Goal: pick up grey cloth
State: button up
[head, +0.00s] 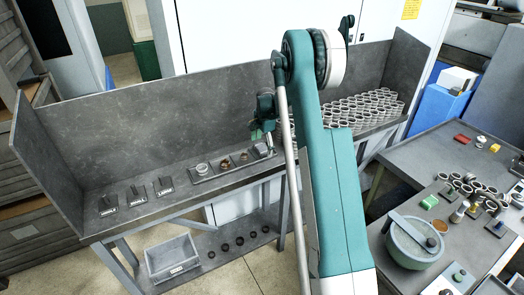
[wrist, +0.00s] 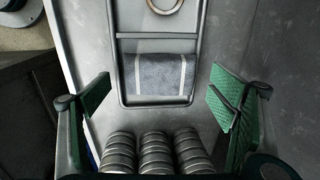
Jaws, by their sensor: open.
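The grey cloth (wrist: 160,74) has two pale stripes. In the wrist view it lies folded in the end compartment of a dark tray (wrist: 119,60), between my spread fingers and a little beyond their tips. In the head view the cloth (head: 261,150) is a small grey patch at the right end of the tray (head: 205,179). My gripper (wrist: 163,100) is open and empty, with a green pad on each finger. In the head view my gripper (head: 263,130) hangs just above the cloth, partly hidden by my arm.
Stacked metal rings (wrist: 155,153) stand close by at the bottom of the wrist view. Many more rings (head: 365,108) fill the bench's right side. Another ring (head: 202,168) sits in the tray. A crate (head: 173,257) is on the lower shelf.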

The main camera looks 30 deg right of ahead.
aim_at(263, 148)
jog(key=shift+c, duration=0.4)
jog(key=c, duration=0.8)
jog(key=shift+r, duration=0.1)
jog(key=shift+c, duration=0.2)
notch_tip(263, 148, up, 10)
jog(key=shift+o, duration=1.3)
jog(key=shift+c, duration=1.2)
jog(key=w+a, duration=0.2)
jog(key=a, duration=0.8)
jog(key=shift+a, duration=0.25)
